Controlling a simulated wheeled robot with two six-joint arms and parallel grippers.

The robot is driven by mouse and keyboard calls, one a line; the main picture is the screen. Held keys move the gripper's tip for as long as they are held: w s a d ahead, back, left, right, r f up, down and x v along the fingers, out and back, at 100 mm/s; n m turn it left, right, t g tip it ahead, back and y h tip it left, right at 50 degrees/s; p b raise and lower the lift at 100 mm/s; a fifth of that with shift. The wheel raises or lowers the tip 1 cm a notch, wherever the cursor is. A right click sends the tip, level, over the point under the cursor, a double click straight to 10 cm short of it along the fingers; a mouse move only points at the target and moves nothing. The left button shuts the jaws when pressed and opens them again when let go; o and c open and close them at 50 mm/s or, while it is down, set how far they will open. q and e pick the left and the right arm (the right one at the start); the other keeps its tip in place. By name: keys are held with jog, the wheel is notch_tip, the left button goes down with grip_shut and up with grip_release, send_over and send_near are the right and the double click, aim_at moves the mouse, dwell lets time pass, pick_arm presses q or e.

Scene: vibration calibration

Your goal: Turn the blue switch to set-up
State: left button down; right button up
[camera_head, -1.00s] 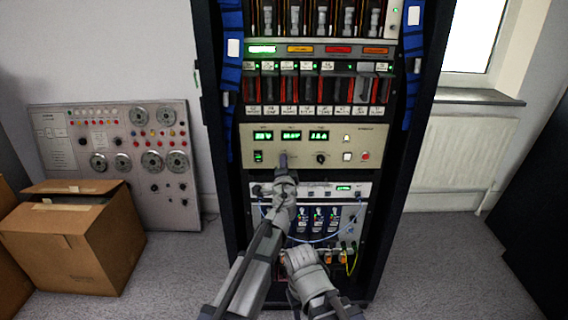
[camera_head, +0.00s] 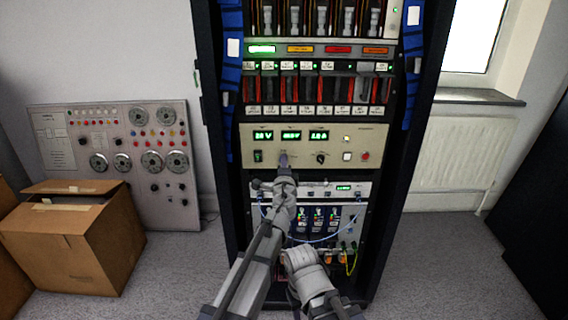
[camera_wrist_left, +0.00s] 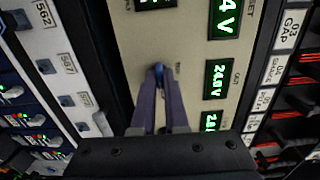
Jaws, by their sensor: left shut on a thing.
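The blue switch (camera_wrist_left: 158,69) is a small knob on the beige panel (camera_head: 376,141) of the rack. It shows between the fingertips in the left wrist view. My left gripper (camera_head: 283,158) reaches the panel below the green displays. In the left wrist view the left gripper (camera_wrist_left: 158,76) is shut on the blue switch. The fingers hide most of the switch, so its setting cannot be read. My right arm is low in front of the rack, and its gripper cannot be made out.
A black knob (camera_head: 320,158) and a red button (camera_head: 366,156) sit to the right on the same panel. A white unit with blue cables (camera_head: 352,189) lies below. A cardboard box (camera_head: 72,240) and a grey dial panel (camera_head: 120,150) stand at left.

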pick_arm(q)
jog(key=c, duration=0.9)
grip_release()
jog(key=shift+c, duration=0.2)
jog(key=shift+s, duration=0.1)
jog(key=s, duration=0.7)
jog(key=shift+s, duration=0.3)
pick_arm(e)
jog(key=shift+s+d, duration=0.6)
jog(key=shift+s, duration=0.25)
